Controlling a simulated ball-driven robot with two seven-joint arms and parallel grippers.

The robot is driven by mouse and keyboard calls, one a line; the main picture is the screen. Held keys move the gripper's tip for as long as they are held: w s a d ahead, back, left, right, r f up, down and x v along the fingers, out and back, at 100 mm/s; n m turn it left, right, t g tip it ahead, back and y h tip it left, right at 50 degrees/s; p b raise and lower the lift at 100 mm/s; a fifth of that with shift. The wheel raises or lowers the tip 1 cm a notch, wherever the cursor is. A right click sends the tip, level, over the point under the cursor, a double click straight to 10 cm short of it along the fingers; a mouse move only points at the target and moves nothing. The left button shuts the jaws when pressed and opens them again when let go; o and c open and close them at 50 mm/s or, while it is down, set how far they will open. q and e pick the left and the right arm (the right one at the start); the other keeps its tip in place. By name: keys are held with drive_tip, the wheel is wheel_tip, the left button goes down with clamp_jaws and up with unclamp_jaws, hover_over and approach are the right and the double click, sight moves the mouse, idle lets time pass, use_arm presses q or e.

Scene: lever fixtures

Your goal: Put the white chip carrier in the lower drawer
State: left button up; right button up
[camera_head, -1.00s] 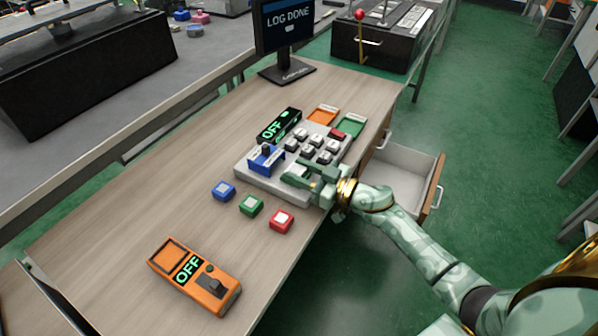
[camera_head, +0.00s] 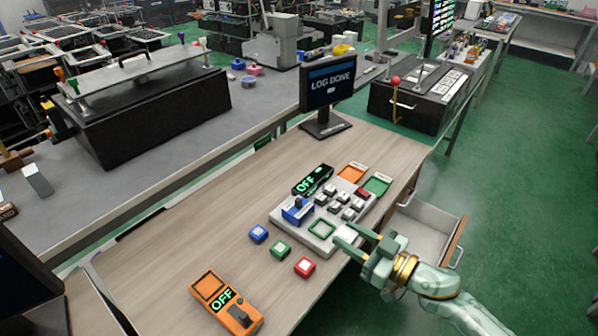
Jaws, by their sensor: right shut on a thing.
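The white chip carrier (camera_head: 347,234) is between the fingertips of my right gripper (camera_head: 350,240), which is shut on it. The fingers hide part of it. The gripper is at the right front of the grey panel (camera_head: 289,217), by a green-outlined square. I cannot tell whether the carrier is clear of the panel. The lower drawer (camera_head: 424,237) stands open at the right side of the desk, beyond the gripper. Its visible inside looks empty. My left gripper is not in view.
An orange device (camera_head: 226,303) reading OFF lies near the front. A monitor (camera_head: 328,85) stands at the back. Green floor is clear right of the drawer.

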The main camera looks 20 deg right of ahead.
sight(348, 237)
drive_tip(key=shift+w+d+h, duration=0.1)
drive_tip(key=shift+d+h, duration=0.2)
drive_tip(key=r+m+h, duration=0.1)
drive_tip(key=r, duration=0.1)
drive_tip(key=a+r+m+t+h, duration=0.1)
drive_tip(key=r, duration=0.1)
drive_tip(key=shift+w+a+m+t+h, duration=0.15)
drive_tip(key=shift+m+t+h, duration=0.15)
drive_tip(key=shift+h, duration=0.1)
drive_tip(key=s+a+r+m+h, duration=0.3)
drive_tip(key=s+a+r+h, duration=0.1)
drive_tip(key=s, duration=0.3)
drive_tip(key=shift+s+a+r+t+h, duration=0.3)
drive_tip(key=shift+r+t+h, duration=0.1)
drive_tip(key=shift+r+h, duration=0.35)
